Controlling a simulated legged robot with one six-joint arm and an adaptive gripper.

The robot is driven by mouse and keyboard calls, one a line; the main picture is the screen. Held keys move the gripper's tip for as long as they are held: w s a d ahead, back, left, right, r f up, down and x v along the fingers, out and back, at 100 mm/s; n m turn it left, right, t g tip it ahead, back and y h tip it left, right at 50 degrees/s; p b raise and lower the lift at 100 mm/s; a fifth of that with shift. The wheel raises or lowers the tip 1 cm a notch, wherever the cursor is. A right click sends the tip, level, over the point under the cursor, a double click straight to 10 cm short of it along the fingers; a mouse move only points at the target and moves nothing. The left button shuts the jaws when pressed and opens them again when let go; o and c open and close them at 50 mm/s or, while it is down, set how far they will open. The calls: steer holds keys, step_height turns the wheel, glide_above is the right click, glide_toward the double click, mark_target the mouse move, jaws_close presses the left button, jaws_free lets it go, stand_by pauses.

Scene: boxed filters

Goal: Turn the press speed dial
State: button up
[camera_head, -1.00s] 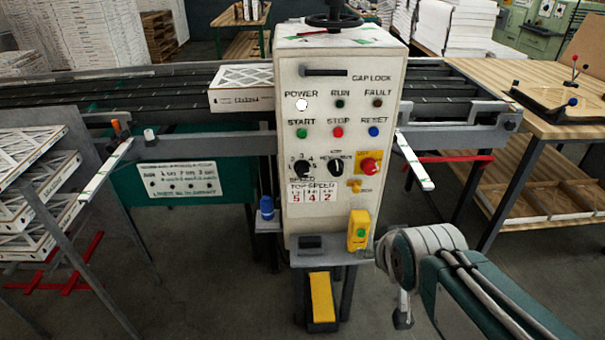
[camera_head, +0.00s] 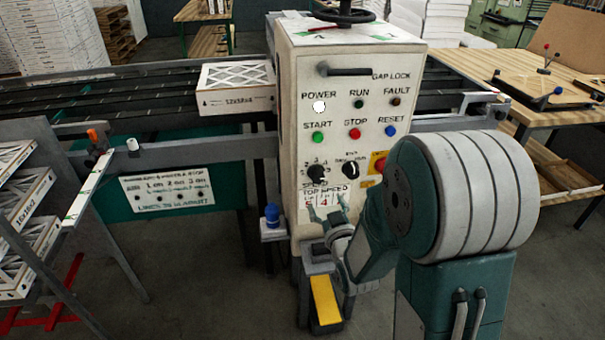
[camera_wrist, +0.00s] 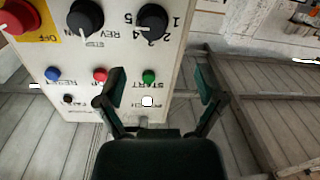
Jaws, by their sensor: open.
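The press panel (camera_head: 293,110) is a white upright box with labelled buttons. The black speed dial (camera_head: 318,172) is at its lower left, with numbers around it; its exact setting is too small to tell. In the wrist view the panel appears upside down, with the speed dial (camera_wrist: 152,18) at the top centre. My gripper (camera_head: 327,212) is in front of the panel, below the dial in the head view, over the top speed card (camera_head: 308,192), which it partly hides. In the wrist view my gripper (camera_wrist: 155,85) has its fingers spread, empty and apart from the dial.
A second black knob (camera_head: 351,170) sits right of the dial. The red emergency knob (camera_wrist: 18,15) is beyond it, mostly hidden by my arm in the head view. Green start (camera_head: 318,137), red stop (camera_head: 355,133) and blue reset buttons are above. A yellow pedal (camera_head: 325,300) stands below.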

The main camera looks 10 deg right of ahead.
mark_target(318, 179)
steer(key=w, duration=0.1)
steer(key=w+d, duration=0.1)
steer(key=w, duration=0.2)
steer(key=shift+w+d, duration=0.35)
steer(key=shift+w, duration=0.05)
steer(key=w, duration=0.1)
steer(key=w+a, duration=0.1)
steer(key=w, duration=0.1)
steer(key=w+a, duration=0.1)
steer(key=w, duration=0.1)
steer(key=shift+w, duration=0.4)
steer(key=shift+w+d, duration=0.1)
steer(key=shift+d, duration=0.5)
steer(key=c, duration=0.8)
steer(key=shift+a, duration=0.2)
steer(key=c, duration=0.3)
steer(key=shift+a, duration=0.15)
steer(key=shift+c, duration=0.2)
